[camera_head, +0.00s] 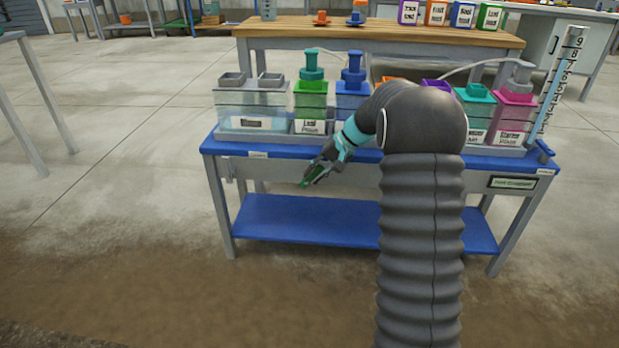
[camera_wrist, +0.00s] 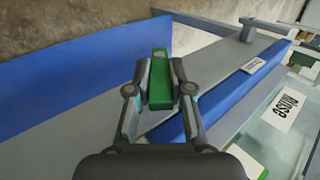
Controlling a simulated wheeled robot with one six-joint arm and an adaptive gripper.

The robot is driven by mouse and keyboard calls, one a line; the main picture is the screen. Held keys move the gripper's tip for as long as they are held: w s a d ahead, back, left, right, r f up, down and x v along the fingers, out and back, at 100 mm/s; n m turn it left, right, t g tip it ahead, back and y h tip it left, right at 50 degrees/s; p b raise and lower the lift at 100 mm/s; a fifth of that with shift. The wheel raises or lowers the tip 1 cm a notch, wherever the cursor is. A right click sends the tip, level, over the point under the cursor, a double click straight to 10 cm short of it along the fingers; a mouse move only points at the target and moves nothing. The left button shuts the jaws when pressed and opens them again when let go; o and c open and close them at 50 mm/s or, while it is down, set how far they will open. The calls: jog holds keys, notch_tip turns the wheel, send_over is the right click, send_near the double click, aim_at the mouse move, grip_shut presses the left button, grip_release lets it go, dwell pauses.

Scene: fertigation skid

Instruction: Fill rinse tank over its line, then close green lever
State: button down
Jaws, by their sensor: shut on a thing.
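The rinse tank (camera_head: 236,103) is a clear box with grey tops at the left end of the blue-topped bench. Pale blue liquid seems to lie in its lower part; I cannot make out its line. Its label shows in the wrist view (camera_wrist: 288,110). My gripper (camera_head: 316,174) is in front of the bench's front edge, below the tanks. It is shut on the green lever (camera_wrist: 159,85), which lies between both fingers in the wrist view. The lever's green end also shows in the head view (camera_head: 306,183). Its pivot is hidden.
The blue-topped bench (camera_head: 365,155) also holds a green tank (camera_head: 311,98), a blue tank (camera_head: 350,100) and a magenta tank (camera_head: 514,112). A measuring tube (camera_head: 561,75) stands at the right end. A blue lower shelf (camera_head: 300,218) lies beneath. Floor in front is clear.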

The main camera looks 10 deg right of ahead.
jog(key=shift+s+d+f, duration=0.1)
jog(key=shift+d, duration=0.05)
jog(key=c, duration=1)
grip_release()
jog(key=shift+c, duration=0.2)
jog(key=v, duration=1.2)
